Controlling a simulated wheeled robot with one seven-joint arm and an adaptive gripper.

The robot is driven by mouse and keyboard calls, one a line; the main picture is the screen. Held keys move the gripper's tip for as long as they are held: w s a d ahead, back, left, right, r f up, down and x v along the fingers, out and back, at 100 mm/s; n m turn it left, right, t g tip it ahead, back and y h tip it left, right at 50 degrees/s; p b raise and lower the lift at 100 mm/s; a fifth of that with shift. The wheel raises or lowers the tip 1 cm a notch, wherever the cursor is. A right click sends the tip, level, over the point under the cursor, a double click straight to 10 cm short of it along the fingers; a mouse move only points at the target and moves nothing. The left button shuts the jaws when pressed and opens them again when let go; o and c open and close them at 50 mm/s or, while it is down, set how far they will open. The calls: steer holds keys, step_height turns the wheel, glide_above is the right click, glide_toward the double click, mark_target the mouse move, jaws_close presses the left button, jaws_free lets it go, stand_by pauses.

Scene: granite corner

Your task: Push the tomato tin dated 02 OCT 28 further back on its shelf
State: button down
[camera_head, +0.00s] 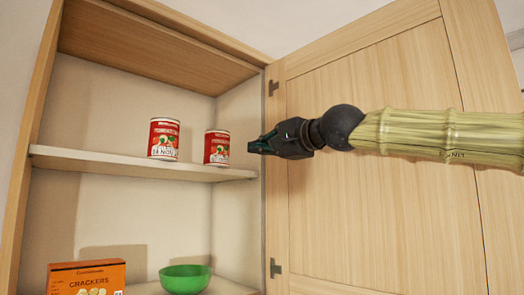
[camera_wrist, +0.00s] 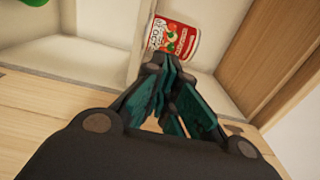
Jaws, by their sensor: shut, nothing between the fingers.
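Two red tomato tins stand upright on the middle shelf (camera_head: 110,160). The left tin (camera_head: 164,138) has a date on its lower white band that seems to read NOV. The right tin (camera_head: 217,148) has a date too small to read; it stands near the shelf's right end. My gripper (camera_head: 254,147) is shut and empty, to the right of the right tin, with a small gap between them in the head view.
The open cabinet door (camera_head: 370,160) is behind my arm on the right. Below the shelf are an orange crackers box (camera_head: 86,279) and a green bowl (camera_head: 186,279). The middle shelf is clear left of the tins.

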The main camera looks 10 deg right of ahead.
mark_target(227, 156)
steer(key=p+x, duration=0.1)
steer(key=x, duration=1)
steer(key=shift+w+a+f+p, duration=0.15)
steer(key=shift+w+p, duration=0.1)
steer(key=shift+p, duration=0.15)
